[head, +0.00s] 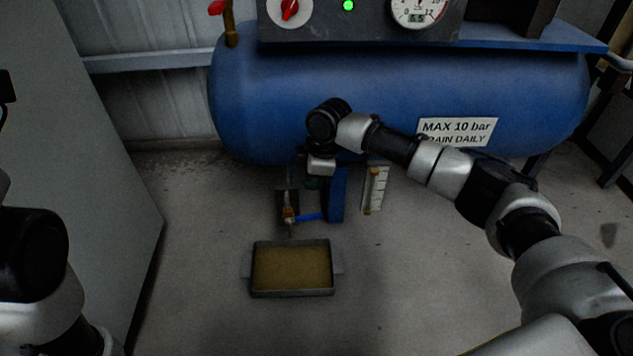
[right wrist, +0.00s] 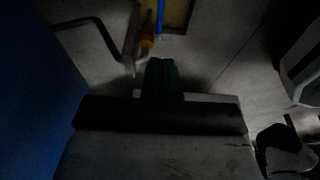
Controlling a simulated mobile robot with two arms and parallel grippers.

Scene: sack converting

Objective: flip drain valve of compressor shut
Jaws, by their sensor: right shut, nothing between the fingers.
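The drain valve is a small brass body (head: 289,214) below the blue compressor tank (head: 400,85). Its blue lever (head: 309,217) sticks out to the right, across the downward outlet. In the right wrist view the brass body (right wrist: 147,38) and the blue lever (right wrist: 160,16) show just beyond my fingertips. My right gripper (head: 312,184) is shut and empty, above and slightly right of the valve. Its dark green fingers (right wrist: 160,66) are together and look apart from the lever. My left arm shows at the left edge; its gripper is out of view.
A grey tray (head: 290,294) of brownish liquid sits on the floor below the valve. A blue leg (head: 337,196) stands close right of the lever, with a marked gauge strip (head: 376,190) beside it. A bent pipe (right wrist: 105,33) shows near the valve. A grey cabinet (head: 90,130) stands left.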

